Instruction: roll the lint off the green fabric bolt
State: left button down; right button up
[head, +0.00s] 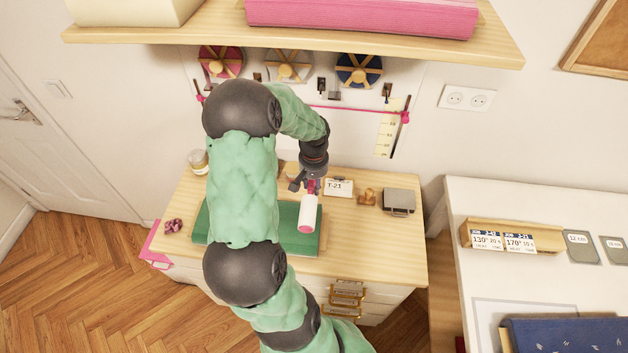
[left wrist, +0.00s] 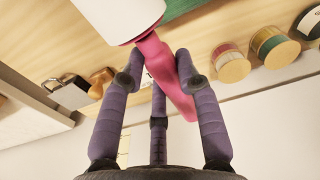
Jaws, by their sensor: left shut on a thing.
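The green fabric bolt (head: 290,230) lies flat on the wooden cabinet top, partly hidden behind my left arm. Its edge also shows at the top of the left wrist view (left wrist: 190,8). My left gripper (head: 312,186) is shut on the pink handle of the lint roller (head: 307,213). The handle (left wrist: 163,62) sits between the purple fingers in the left wrist view. The white roller head is over the right part of the bolt; I cannot tell whether it touches. Lint is too small to make out. My right gripper is not in view.
On the cabinet top (head: 360,240) stand a T-21 card (head: 338,188), a small wooden object (head: 367,196), a grey box (head: 399,201) and a jar (head: 198,161). A shelf (head: 400,42) with a pink bolt (head: 360,15) overhangs behind. A white table (head: 540,200) is at right.

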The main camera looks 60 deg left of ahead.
aim_at(311, 207)
pick_arm(q)
jog(key=shift+s+d, duration=0.95)
jog(key=shift+d, duration=0.2)
jog(key=shift+s+d, duration=0.9)
jog(key=shift+d, duration=0.3)
jog(key=shift+s+d, duration=0.95)
jog(key=shift+d, duration=0.2)
